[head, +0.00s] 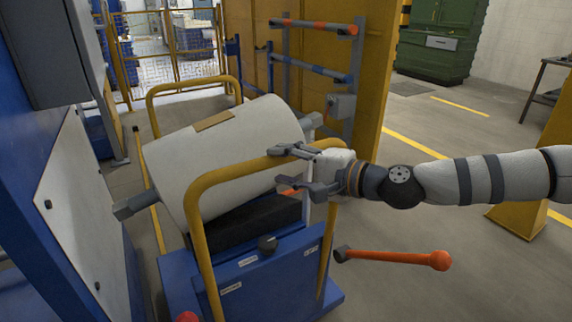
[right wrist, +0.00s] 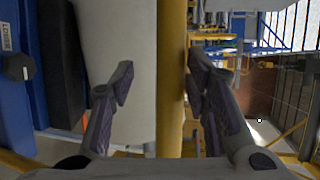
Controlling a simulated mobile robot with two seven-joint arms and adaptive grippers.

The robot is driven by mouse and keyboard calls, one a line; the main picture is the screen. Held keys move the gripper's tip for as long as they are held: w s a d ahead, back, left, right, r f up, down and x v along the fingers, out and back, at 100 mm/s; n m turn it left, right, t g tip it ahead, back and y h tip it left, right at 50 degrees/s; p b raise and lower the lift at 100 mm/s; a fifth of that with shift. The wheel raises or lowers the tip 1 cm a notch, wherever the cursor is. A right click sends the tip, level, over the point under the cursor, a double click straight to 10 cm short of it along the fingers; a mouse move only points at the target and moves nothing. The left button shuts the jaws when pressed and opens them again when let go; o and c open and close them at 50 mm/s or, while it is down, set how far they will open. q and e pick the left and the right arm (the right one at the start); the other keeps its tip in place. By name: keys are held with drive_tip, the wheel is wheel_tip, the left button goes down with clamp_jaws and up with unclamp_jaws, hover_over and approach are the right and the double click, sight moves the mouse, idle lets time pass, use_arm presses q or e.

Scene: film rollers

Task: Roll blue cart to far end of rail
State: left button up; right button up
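The blue cart (head: 245,270) stands in the lower middle of the head view, with yellow tube handles at its near and far ends. It carries a large white film roller (head: 235,150) lying across a black cradle (head: 240,222). My right gripper (head: 278,168) is at the top right of the near yellow handle (head: 203,245). In the right wrist view, its fingers are spread on either side of the yellow bar (right wrist: 172,80); the right finger is close to the bar, and a gap shows on the left. I cannot tell if they touch. My left gripper is out of view.
A thin yellow strip (head: 158,225), perhaps the rail, runs along the cart's left side. A blue machine with a pale panel (head: 85,215) stands at left. A yellow frame with a roller rack (head: 312,68) stands behind. An orange-knobbed lever (head: 395,258) sticks out right. Floor at right is open.

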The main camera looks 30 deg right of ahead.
drive_tip(key=shift+d+r, duration=0.1)
drive_tip(key=shift+s+d+r, duration=0.1)
drive_tip(key=shift+s, duration=0.05)
drive_tip(key=v, duration=1.1)
drive_tip(key=shift+s, duration=0.35)
